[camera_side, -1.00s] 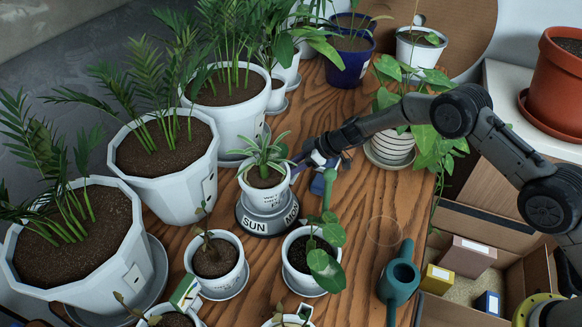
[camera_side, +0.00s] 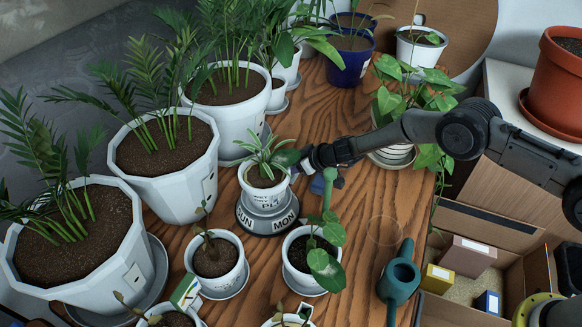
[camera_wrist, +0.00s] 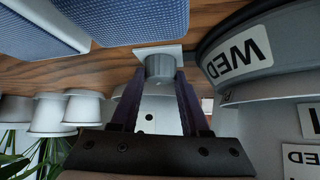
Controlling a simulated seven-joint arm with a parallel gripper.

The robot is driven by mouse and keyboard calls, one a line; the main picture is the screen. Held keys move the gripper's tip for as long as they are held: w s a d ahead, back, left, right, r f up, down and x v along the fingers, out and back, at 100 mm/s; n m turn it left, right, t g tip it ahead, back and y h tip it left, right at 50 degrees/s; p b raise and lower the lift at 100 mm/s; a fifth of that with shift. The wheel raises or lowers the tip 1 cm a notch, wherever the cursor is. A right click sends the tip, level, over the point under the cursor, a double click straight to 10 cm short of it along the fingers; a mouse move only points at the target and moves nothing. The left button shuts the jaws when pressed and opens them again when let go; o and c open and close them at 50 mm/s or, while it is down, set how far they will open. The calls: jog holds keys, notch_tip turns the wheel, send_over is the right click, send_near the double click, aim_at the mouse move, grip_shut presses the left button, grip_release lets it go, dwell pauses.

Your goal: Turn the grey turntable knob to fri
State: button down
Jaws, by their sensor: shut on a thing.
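SUN and MON face the side camera; a WED label shows upside down on the turntable (camera_wrist: 232,62) in the wrist view. A white pot (camera_side: 268,190) with a small spiky plant stands upright on top. My gripper (camera_side: 303,165) is at the right of the turntable, beside the pot. In the wrist view, my gripper's dark fingers (camera_wrist: 158,100) are on either side of a pale grey piece (camera_wrist: 160,68), seemingly the knob. FRI is not visible, and no pointer mark can be made out.
Large white palm pots (camera_side: 175,180) crowd the left. Small potted plants (camera_side: 217,262) stand in front. A teal watering can (camera_side: 398,280) stands at the right front. Some bare wood (camera_side: 370,210) lies right of the turntable.

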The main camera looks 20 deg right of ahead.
jog(key=shift+s+a+m+t+h, duration=0.15)
jog(key=shift+m+t+h, duration=0.2)
jog(key=shift+m+h, duration=0.8)
jog(key=shift+w+a+m+t+h, duration=0.1)
jog(key=shift+m+t+h, duration=0.25)
jog(key=shift+m+h, duration=0.75)
jog(key=shift+m+y, duration=0.25)
jog(key=shift+m, duration=0.3)
jog(key=shift+c, duration=2)
grip_release()
jog(key=shift+d+n, duration=0.1)
jog(key=shift+n, duration=0.2)
